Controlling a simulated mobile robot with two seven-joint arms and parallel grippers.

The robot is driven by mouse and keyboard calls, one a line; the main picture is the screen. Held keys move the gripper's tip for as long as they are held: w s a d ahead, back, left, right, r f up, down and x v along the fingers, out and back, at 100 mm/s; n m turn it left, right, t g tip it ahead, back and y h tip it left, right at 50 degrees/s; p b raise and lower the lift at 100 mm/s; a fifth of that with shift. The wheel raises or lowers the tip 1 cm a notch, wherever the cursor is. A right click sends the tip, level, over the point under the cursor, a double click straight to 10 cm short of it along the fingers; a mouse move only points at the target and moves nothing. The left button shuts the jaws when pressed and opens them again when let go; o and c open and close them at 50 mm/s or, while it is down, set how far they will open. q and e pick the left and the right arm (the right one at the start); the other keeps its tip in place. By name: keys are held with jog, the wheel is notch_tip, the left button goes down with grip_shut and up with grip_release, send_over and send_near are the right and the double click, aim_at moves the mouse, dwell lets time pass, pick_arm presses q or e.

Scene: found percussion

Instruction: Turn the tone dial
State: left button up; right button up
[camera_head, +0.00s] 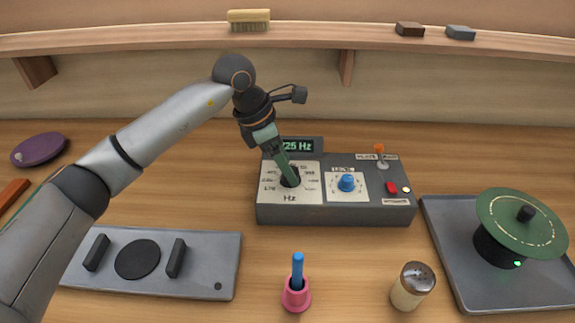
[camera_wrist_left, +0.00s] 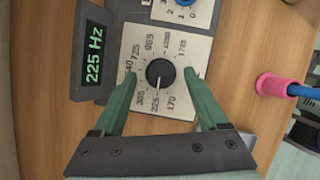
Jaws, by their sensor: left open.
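The tone dial is a black knob (camera_wrist_left: 160,74) on a white plate marked with frequency numbers and "Hz". In the head view the plate (camera_head: 302,186) is on the left of a grey box (camera_head: 335,215), and my gripper covers most of the knob. My left gripper (camera_head: 289,178) points down at the dial. In the left wrist view its two green fingers (camera_wrist_left: 158,82) are open, one on each side of the knob, with gaps between. The display (camera_wrist_left: 94,53) reads 225 Hz, and the knob's white mark points toward 225.
The box also carries a blue knob (camera_head: 346,183), an orange-tipped lever (camera_head: 380,152) and a red switch (camera_head: 392,188). A pink holder with a blue stick (camera_head: 297,293) and a shaker (camera_head: 412,286) stand in front. A green disc (camera_head: 510,222) is on a tray at right.

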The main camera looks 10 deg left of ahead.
pick_arm(q)
jog(key=v, duration=1.1)
jog(key=shift+r, duration=0.25)
jog(key=shift+a, duration=0.15)
dwell(0.9)
